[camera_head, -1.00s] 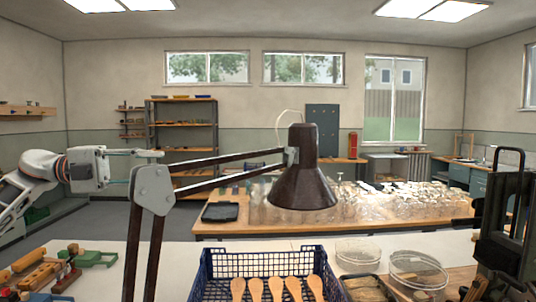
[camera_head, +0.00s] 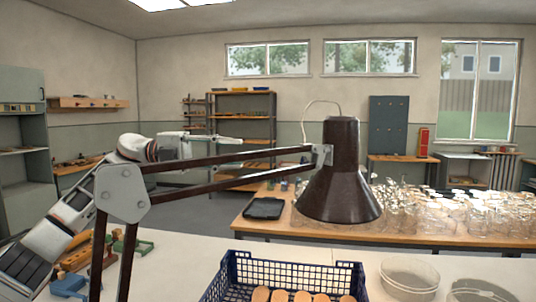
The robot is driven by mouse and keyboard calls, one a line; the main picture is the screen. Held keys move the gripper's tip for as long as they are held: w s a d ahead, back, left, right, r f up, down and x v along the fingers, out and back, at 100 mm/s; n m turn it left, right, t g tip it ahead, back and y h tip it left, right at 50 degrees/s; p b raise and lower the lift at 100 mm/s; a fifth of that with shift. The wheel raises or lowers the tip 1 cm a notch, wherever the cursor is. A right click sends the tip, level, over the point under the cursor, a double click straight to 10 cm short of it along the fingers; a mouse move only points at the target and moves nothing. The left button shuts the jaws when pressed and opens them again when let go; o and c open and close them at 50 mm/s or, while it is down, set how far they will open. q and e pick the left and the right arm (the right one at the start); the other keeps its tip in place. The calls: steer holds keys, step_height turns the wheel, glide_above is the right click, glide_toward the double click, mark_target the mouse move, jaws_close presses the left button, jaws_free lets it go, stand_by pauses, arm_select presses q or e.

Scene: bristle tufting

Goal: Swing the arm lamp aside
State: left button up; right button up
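The arm lamp has a dark brown conical shade (camera_head: 341,185) right of the picture's middle. Two dark parallel bars run left from it to a grey joint plate (camera_head: 122,192), and further bars drop to the bench. My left gripper (camera_head: 236,140) is behind the upper bars, pointing right, with its tip short of the shade. My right gripper is out of view.
A blue mesh crate (camera_head: 292,270) with several wooden pieces stands below the shade. Clear round dishes (camera_head: 408,277) are right of it. Wooden and green items (camera_head: 133,246) lie at the left. Behind is a table of glassware (camera_head: 440,212) with a black tray (camera_head: 264,208).

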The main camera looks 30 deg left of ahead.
mark_target(259, 154)
arm_select(q)
steer(key=shift+p+x, duration=0.4)
steer(key=shift+x, duration=3.15)
jaws_close()
